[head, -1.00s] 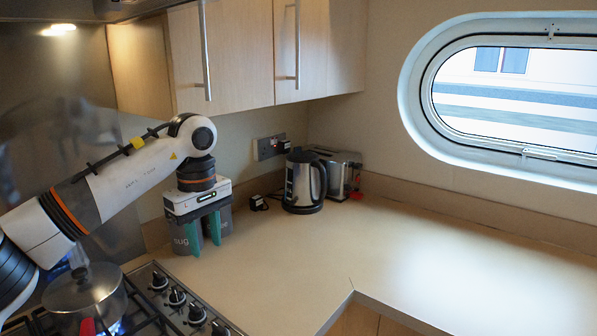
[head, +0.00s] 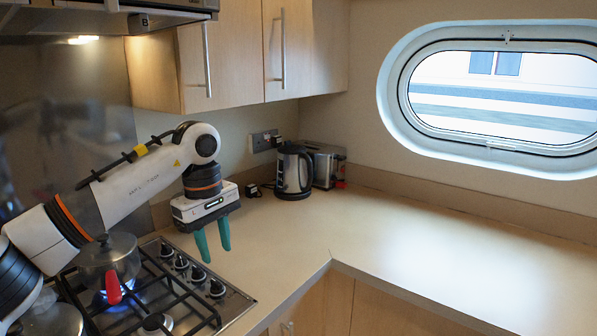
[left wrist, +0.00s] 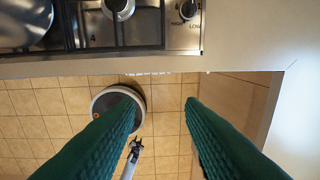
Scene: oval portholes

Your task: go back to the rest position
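My left gripper (head: 217,254) hangs pointing down in the head view, in front of the back counter and to the right of the hob. Its two teal fingers are apart with nothing between them. In the left wrist view the open fingers (left wrist: 160,102) point over tiled floor, below the hob's front edge. My left arm comes in from the left, above the hob, with its elbow bent. My right gripper shows in neither view.
A gas hob (head: 165,285) carries a lidded pot (head: 108,262) over a blue flame, beside a red handle (head: 113,287). A kettle (head: 293,172) and toaster (head: 326,165) stand in the back corner. Cupboards (head: 232,52) overhang. The right counter (head: 420,230) is clear.

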